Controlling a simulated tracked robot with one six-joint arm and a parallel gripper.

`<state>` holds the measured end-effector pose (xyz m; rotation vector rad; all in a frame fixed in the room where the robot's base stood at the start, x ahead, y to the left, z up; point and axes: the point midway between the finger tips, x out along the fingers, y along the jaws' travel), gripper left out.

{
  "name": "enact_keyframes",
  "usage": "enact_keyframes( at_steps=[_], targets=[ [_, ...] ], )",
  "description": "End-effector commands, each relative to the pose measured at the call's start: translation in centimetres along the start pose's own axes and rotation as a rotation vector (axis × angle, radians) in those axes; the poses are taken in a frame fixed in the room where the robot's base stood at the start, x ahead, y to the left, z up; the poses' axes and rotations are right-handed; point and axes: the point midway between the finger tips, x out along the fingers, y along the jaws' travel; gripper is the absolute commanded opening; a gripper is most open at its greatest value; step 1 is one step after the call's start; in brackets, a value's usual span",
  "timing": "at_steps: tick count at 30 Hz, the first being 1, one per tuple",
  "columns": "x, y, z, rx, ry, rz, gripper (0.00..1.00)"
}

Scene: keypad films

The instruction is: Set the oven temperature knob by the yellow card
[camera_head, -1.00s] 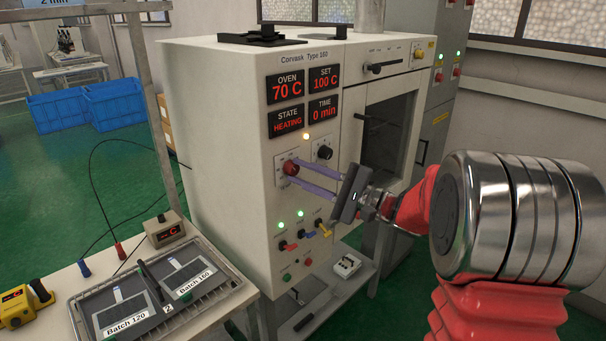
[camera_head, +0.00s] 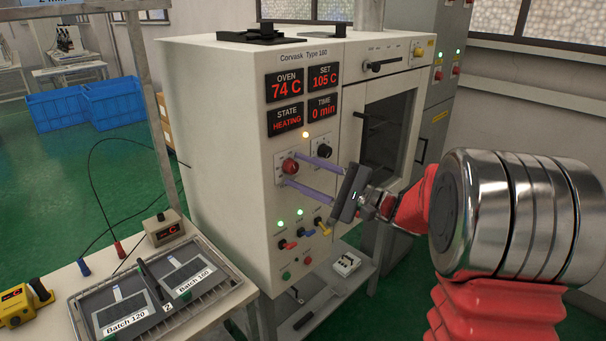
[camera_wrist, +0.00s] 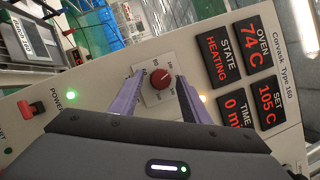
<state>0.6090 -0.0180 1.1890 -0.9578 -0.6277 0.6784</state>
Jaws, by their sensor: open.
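The red temperature knob (camera_head: 290,166) sits on a white dial plate on the oven's front panel. It also shows in the wrist view (camera_wrist: 160,78), with dial numbers around it. My gripper (camera_head: 288,169) is open, with one purple finger on each side of the knob. In the wrist view the fingertips (camera_wrist: 160,75) stand apart from the knob, with gaps on both sides. The SET display (camera_head: 324,77) reads 105 C and the OVEN display (camera_head: 285,86) reads 74 C. STATE reads HEATING and TIME reads 0 min. I see no yellow card.
A black knob (camera_head: 324,151) is close to the upper finger. Small red, blue and yellow switches (camera_head: 306,233) lie below the fingers. The oven door (camera_head: 388,130) is to the right. A tray (camera_head: 243,285) with batch plates stands on the table at lower left.

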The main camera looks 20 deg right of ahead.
Motion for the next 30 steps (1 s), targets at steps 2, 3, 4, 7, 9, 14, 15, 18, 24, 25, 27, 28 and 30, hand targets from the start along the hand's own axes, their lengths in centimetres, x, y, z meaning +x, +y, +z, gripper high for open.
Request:
enact_keyframes(
  at_steps=[2,3,4,7,9,14,15,18,24,25,27,28,30],
  targets=[
    [-0.3,0.0,0.0,0.000,0.000,-0.001,0.42],
    [-0.5,0.0,0.0,0.000,0.000,-0.001,0.42],
    [-0.7,0.0,0.0,0.000,0.001,0.000,0.42],
    [-1.8,0.0,-0.1,0.000,0.003,0.000,0.42],
    [-2.7,0.0,-0.1,0.000,0.002,-0.002,0.42],
    [-5.2,0.0,-0.1,0.000,0.004,-0.002,0.42],
    [-5.8,0.0,-0.1,0.001,0.004,-0.001,0.42],
    [-7.4,0.0,-0.1,0.001,0.004,-0.001,0.42],
    [-10.5,0.1,-0.1,0.001,0.003,-0.001,0.42],
    [-10.9,0.0,-0.1,0.001,0.004,-0.001,0.42],
    [-11.8,0.1,-0.2,0.001,0.004,0.000,0.42],
    [-12.2,0.1,-0.2,0.001,0.004,0.000,0.42],
    [-12.9,0.1,-0.1,0.001,0.003,-0.001,0.42]
  ],
)
